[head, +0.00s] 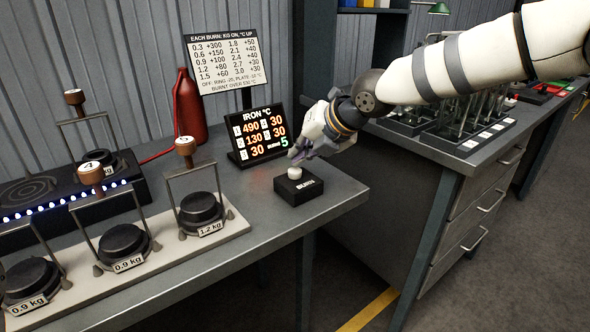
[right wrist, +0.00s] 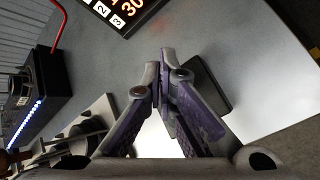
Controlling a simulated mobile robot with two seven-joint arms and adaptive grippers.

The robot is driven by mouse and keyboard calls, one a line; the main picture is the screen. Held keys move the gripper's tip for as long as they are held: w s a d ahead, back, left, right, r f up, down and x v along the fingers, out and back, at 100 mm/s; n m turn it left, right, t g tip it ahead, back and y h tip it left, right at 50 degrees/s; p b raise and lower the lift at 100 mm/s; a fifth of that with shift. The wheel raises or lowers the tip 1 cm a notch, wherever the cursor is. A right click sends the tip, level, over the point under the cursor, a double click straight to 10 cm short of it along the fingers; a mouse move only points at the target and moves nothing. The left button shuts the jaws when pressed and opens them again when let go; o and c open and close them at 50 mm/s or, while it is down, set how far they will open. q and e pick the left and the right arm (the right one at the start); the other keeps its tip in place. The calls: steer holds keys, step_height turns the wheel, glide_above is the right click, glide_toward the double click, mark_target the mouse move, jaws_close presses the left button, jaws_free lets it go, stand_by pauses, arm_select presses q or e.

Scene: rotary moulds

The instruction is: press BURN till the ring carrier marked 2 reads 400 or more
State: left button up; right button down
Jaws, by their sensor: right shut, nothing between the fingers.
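The black BURN box (head: 300,189) with its white round button (head: 295,173) stands near the table's front right corner. My right gripper (head: 298,153) is shut and empty, just above and behind the button; I cannot tell whether it touches. In the right wrist view the closed fingertips (right wrist: 167,64) partly cover the dark box (right wrist: 209,86). Carriers with wooden knobs (head: 185,146) stand at left; I cannot read which is marked 2. My left gripper is out of view.
A hot plate unit (head: 40,205) with blue lights stands at the left back, with a ringed carrier on it. A pale rack (head: 150,262) holds several black weights. A red bottle (head: 188,108) and a kg chart (head: 222,62) stand behind. The right bench holds tools.

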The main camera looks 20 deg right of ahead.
mark_target(299, 169)
steer(key=shift+r, duration=0.3)
steer(key=shift+r, duration=2.4)
